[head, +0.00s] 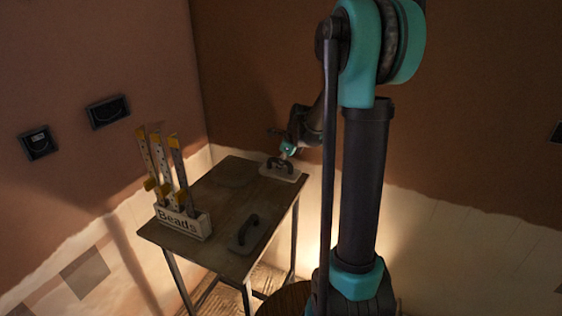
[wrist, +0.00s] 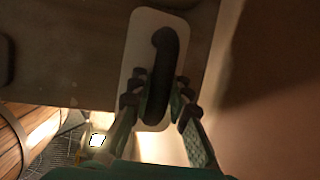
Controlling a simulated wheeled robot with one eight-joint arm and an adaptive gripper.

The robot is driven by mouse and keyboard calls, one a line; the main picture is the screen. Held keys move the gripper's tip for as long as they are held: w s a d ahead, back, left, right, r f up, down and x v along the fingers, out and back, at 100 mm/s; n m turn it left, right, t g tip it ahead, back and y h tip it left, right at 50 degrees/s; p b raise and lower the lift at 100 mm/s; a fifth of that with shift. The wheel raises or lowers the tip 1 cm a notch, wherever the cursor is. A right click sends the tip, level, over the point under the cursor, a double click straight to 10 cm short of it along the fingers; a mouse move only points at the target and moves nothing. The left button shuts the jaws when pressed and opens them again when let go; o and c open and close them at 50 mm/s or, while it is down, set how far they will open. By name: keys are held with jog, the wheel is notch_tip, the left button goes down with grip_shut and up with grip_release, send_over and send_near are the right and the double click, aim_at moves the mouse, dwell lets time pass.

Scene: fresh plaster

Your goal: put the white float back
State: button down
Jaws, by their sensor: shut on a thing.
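The white float (head: 291,176) is a pale flat plate with a dark handle, at the far right corner of the table (head: 208,190). My gripper (head: 285,155) is above it. In the wrist view my gripper (wrist: 158,97) has a finger on each side of the handle and is shut on it. The float's plate (wrist: 143,32) reaches past the table edge there. I cannot tell whether the plate touches the tabletop or hangs just above it. A second float (head: 240,243) with a dark handle lies at the table's front right.
A box marked "Beads" (head: 183,222) stands at the table's left with several upright strips (head: 158,160) in it. A darker patch (head: 235,171) shows on the bare far part of the tabletop. Walls close in behind the table.

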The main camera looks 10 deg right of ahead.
aim_at(283, 172)
jog(key=shift+f, duration=2.65)
jog(key=shift+f, duration=0.3)
jog(key=c, duration=1.4)
grip_release()
jog(key=shift+o, duration=0.2)
jog(key=shift+r, duration=0.1)
jog(key=shift+v, duration=3.95)
jog(key=shift+s, duration=0.1)
